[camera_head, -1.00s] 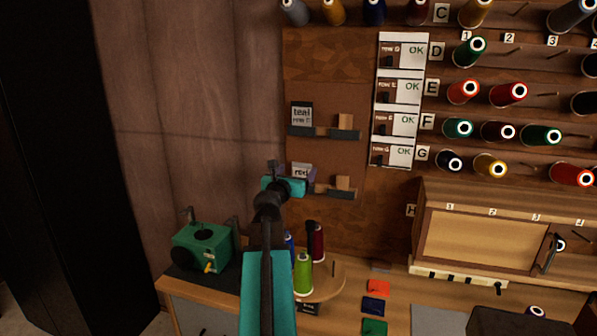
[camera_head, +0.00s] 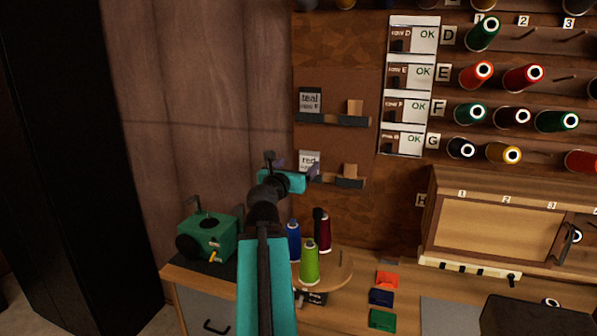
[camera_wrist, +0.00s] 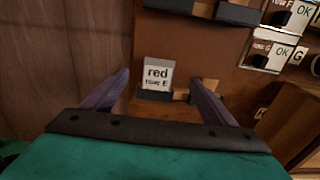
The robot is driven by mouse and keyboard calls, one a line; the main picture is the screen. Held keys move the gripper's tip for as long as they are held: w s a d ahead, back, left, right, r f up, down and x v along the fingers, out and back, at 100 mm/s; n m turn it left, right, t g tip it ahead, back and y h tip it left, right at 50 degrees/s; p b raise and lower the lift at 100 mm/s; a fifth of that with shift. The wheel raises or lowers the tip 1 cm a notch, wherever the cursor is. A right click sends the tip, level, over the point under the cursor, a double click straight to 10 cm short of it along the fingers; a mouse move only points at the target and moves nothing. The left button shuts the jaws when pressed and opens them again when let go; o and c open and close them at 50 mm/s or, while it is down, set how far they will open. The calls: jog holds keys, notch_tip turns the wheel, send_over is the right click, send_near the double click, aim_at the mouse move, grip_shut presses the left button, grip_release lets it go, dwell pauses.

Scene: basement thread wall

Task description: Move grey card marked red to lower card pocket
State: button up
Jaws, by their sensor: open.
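The grey card marked red (camera_wrist: 157,75) stands upright in the lower pocket (camera_wrist: 155,96) on the brown board, and its text reads "red" above a smaller row line. In the head view the card (camera_head: 309,159) shows just above my gripper (camera_head: 293,172), which hides part of the pocket. In the wrist view my gripper (camera_wrist: 157,100) is open, with its two purple fingers apart on either side of the card and not touching it. The upper pocket (camera_head: 312,119) holds a grey card marked teal (camera_head: 310,99).
A small wooden block (camera_head: 351,171) sits right of the red card. White OK cards (camera_head: 413,72) and thread spools on pegs (camera_head: 482,74) are farther right. Below stand a green machine (camera_head: 208,237) and a round wooden stand (camera_head: 335,275) with several spools.

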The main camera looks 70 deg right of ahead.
jog(key=shift+a+f+b, duration=0.1)
jog(key=shift+a+b, duration=0.4)
jog(key=shift+b, duration=0.7)
jog(key=a+b, duration=0.1)
jog(key=b, duration=0.2)
jog(key=shift+s+a+b, duration=0.1)
jog(key=shift+a+b, duration=0.2)
jog(key=shift+a, duration=0.15)
